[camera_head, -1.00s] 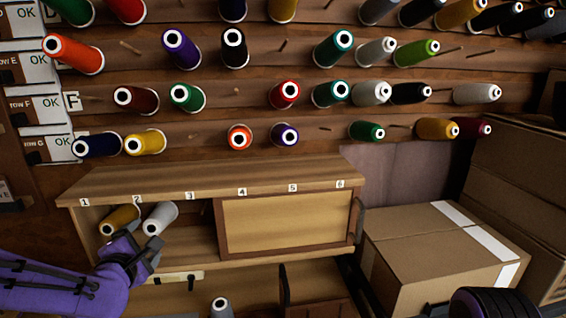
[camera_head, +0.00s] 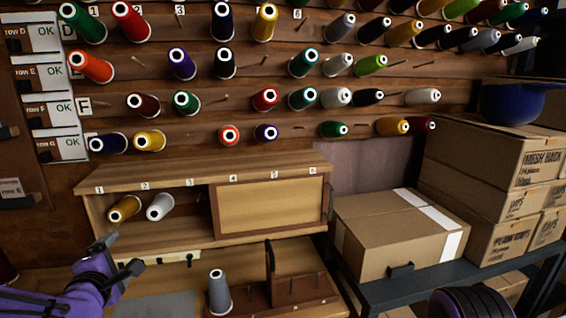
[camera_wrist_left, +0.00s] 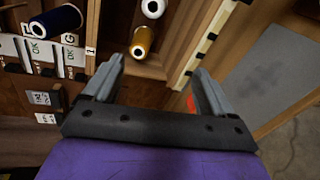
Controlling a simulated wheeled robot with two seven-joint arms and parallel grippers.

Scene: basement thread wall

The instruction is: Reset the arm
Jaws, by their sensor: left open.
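My left gripper (camera_head: 108,262) is at the lower left in the head view, in front of and below the left part of the wooden cabinet (camera_head: 205,172). In the left wrist view its two fingers (camera_wrist_left: 155,85) are apart with nothing between them. A gold spool (camera_head: 124,208) and a white spool (camera_head: 160,206) lie in the open left part of the cabinet. They also show beyond the fingers in the left wrist view, the gold one (camera_wrist_left: 143,42) nearer than the white one (camera_wrist_left: 153,8). My right gripper is not in view.
Rows of thread spools sit on pegs on the wooden wall (camera_head: 270,78). A grey spool (camera_head: 220,292) stands below the cabinet, beside a wooden peg holder (camera_head: 300,288). Cardboard boxes (camera_head: 400,235) fill the right on a dark shelf (camera_head: 430,275).

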